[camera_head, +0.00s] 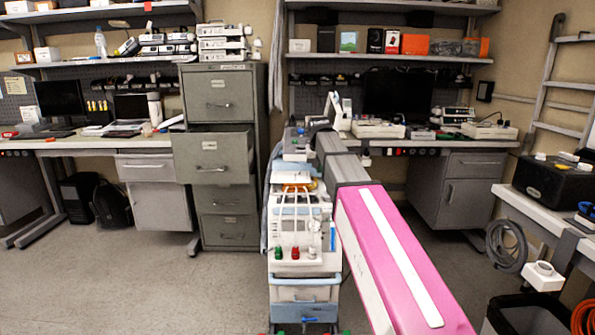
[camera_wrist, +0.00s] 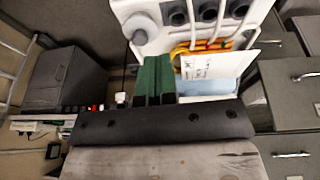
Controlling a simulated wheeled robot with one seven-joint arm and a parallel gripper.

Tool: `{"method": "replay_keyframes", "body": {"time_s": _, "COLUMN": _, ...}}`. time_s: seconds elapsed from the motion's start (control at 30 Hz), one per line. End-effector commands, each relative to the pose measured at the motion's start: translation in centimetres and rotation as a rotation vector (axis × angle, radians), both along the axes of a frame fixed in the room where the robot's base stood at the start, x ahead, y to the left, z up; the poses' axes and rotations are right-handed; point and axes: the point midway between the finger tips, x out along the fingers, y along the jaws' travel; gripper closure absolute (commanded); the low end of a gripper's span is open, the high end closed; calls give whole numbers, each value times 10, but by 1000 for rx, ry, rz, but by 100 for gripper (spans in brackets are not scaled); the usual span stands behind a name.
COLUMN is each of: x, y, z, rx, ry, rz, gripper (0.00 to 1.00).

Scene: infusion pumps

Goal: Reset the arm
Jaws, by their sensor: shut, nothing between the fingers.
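My arm (camera_head: 390,250), with a pink link and a white stripe, reaches forward from the lower right of the head view toward the medical cart (camera_head: 305,262). Its far end is above and beside the cart's top; the fingers cannot be made out there. In the wrist view my gripper (camera_wrist: 152,78) shows as two dark green fingers side by side, closed together and empty. Beyond them is the white medical unit (camera_wrist: 150,45) with round dark ports and orange parts (camera_wrist: 185,48). I cannot tell whether the fingers touch it.
A grey filing cabinet (camera_head: 225,215) with one drawer (camera_head: 212,157) pulled out stands left of the cart. Desks line the back wall, with a monitor (camera_head: 398,95) behind the arm. A side table (camera_head: 540,208) with a black box (camera_head: 555,182) stands at the right. Floor at left front is clear.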

Motion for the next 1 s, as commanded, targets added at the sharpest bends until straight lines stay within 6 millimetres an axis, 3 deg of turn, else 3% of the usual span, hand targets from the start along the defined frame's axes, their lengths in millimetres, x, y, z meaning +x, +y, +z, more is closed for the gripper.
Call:
{"method": "replay_keyframes", "body": {"time_s": 0.03, "x": -14, "y": -7, "z": -25, "rx": 0, "ry": 17, "rz": -1, "gripper": 100}}
{"method": "replay_keyframes", "body": {"time_s": 0.1, "x": -25, "y": -15, "z": -55, "rx": 1, "ry": 35, "rz": 2, "gripper": 100}}
{"method": "replay_keyframes", "body": {"time_s": 0.5, "x": -110, "y": -59, "z": -203, "rx": 12, "ry": 133, "rz": 3, "gripper": 100}}
{"method": "replay_keyframes", "body": {"time_s": 0.8, "x": -191, "y": -86, "z": -291, "rx": 26, "ry": 207, "rz": 0, "gripper": 100}}
{"method": "replay_keyframes", "body": {"time_s": 1.0, "x": -244, "y": -100, "z": -335, "rx": 39, "ry": 248, "rz": -4, "gripper": 100}}
